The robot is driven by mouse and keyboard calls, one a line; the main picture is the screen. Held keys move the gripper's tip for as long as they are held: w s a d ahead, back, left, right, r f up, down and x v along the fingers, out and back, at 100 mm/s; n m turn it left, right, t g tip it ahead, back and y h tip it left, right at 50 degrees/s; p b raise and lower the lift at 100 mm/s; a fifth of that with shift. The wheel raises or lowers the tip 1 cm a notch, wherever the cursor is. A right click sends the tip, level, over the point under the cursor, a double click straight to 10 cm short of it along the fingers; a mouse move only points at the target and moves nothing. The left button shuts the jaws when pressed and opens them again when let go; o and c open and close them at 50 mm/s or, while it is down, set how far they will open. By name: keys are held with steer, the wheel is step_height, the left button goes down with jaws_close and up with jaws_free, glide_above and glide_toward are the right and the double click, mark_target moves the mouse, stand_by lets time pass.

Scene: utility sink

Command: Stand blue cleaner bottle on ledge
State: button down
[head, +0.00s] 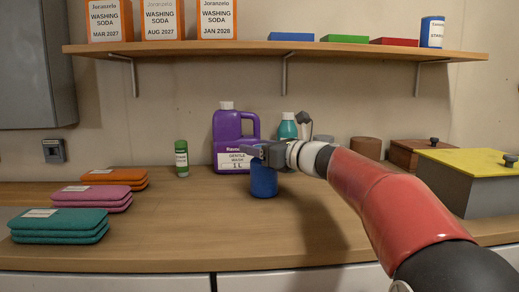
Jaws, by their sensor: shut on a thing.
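A blue object (264,182), which looks like the blue cleaner bottle, is upright below my gripper (256,153). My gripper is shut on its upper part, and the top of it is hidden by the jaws. Its bottom is at or just above the wooden counter (180,225); I cannot tell whether it touches. A wooden wall shelf (270,48) runs above the counter. I cannot tell which of these surfaces is the ledge.
A purple jug (227,128), a teal bottle (288,127) and a green bottle (181,158) stand behind or left. Folded cloths (60,222) lie at left. A yellow-lidded box (475,180) is at right. The front middle counter is clear.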

steer(key=shift+f, duration=0.1)
steer(key=shift+c, duration=2.1)
jaws_free()
